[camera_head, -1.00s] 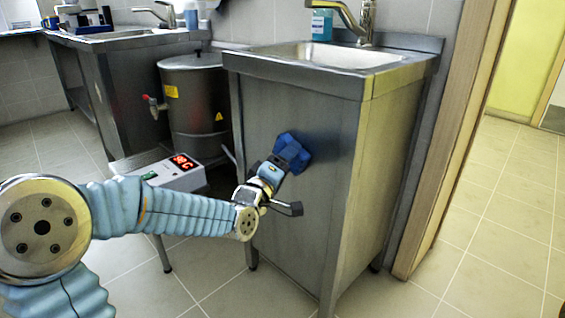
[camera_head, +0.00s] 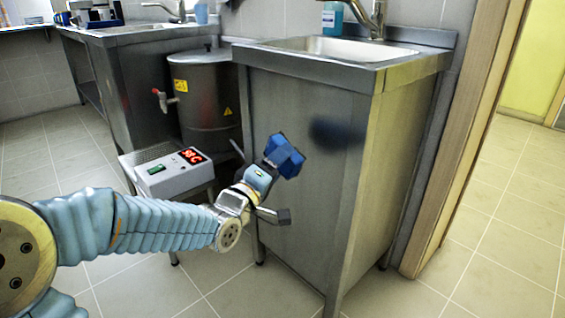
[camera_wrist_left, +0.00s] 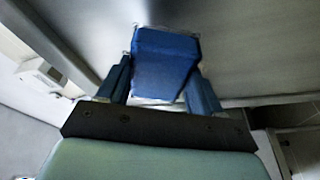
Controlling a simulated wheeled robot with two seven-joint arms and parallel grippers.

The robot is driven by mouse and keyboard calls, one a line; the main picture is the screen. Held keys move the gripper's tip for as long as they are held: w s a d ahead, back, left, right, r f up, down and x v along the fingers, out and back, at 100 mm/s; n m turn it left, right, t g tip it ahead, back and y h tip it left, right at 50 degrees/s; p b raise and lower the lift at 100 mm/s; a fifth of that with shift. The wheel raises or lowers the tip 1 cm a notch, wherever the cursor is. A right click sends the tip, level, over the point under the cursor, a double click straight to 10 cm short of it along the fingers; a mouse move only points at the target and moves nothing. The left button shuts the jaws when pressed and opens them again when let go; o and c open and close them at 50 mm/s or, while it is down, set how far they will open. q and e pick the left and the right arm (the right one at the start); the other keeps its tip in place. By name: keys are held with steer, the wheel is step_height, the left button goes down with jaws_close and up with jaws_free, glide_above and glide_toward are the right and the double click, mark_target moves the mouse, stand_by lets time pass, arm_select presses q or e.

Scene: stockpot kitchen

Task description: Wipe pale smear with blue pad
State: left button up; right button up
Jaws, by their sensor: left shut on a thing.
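The blue pad (camera_head: 285,155) is held in my left gripper (camera_head: 268,168), in front of the steel sink cabinet's front panel (camera_head: 310,205). It also shows in the left wrist view, a blue block (camera_wrist_left: 165,62) between the two fingers. The pad seems a little apart from the panel. A dark blurred patch (camera_head: 337,134) shows on the panel to the right of the pad; it looks like the pad's shadow or reflection. I cannot make out a pale smear in either view. My right gripper is not in view.
A white control box (camera_head: 170,172) with a red display stands left of my gripper, before a steel stockpot (camera_head: 205,95) with a tap. The sink basin (camera_head: 335,50) tops the cabinet. A wooden door frame (camera_head: 465,150) stands at right. Open tiled floor lies front right.

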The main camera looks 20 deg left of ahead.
arm_select(q)
steer(key=shift+s+a, duration=0.3)
steer(key=shift+s, duration=0.4)
steer(key=shift+s+a, duration=0.25)
steer(key=shift+s, duration=0.4)
